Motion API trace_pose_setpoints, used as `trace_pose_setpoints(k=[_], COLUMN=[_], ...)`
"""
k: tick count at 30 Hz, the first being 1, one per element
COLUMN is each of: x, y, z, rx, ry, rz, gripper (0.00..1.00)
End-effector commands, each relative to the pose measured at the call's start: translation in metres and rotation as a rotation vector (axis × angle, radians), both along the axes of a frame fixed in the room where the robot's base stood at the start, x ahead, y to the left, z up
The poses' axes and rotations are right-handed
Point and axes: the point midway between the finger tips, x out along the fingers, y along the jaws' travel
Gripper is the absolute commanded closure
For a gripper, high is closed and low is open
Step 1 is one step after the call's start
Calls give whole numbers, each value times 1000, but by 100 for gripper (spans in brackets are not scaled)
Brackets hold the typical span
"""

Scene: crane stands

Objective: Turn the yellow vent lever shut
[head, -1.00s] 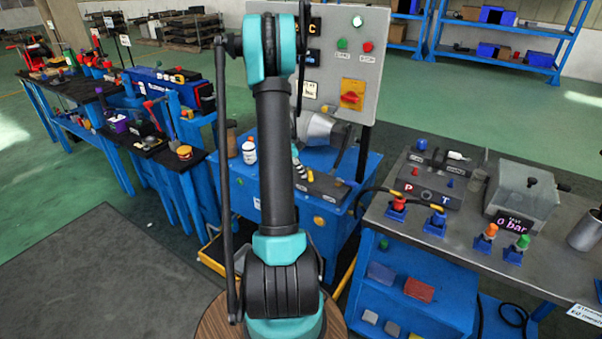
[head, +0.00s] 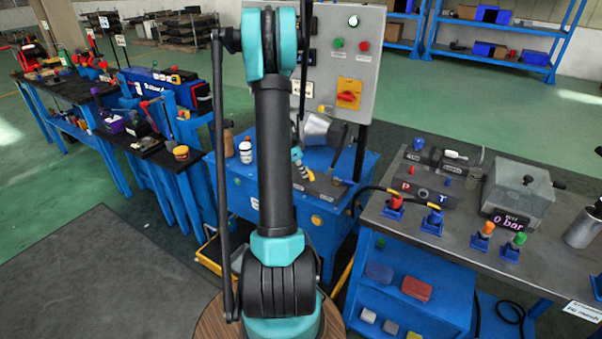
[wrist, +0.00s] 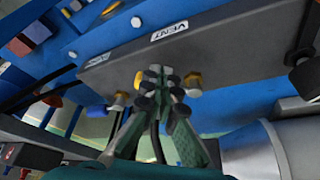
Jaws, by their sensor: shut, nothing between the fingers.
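In the wrist view my gripper (wrist: 165,80) is shut and empty, its fingertips just below the white VENT label (wrist: 169,31) on a dark grey block (wrist: 225,45). A yellow piece, likely the vent lever (wrist: 194,82), shows close to the right side of the fingertips. A smaller orange-yellow piece (wrist: 138,80) shows to their left. The fingers hide what lies between, so I cannot tell whether both belong to one lever or whether I touch it. In the head view my arm hides most of the spot.
In the wrist view a large grey cylinder (wrist: 285,145) is at lower right, and a brass fitting with a blue end (wrist: 105,106) is left of the fingers. In the head view a grey control panel (head: 365,65) stands behind the blue stand (head: 235,190), with a workbench (head: 410,225) to the right.

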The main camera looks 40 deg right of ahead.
Motion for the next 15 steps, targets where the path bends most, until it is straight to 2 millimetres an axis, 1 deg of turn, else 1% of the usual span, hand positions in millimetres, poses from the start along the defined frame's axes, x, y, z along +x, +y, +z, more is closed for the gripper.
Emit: trace_pose_setpoints(k=[3,12,15], x=[-7,-16,-17], y=[-6,-21,-25], z=[0,0,0], rx=[-1,-2,-1], ry=[1,-1,0], rz=[103,374,410], gripper=[100,100,100])
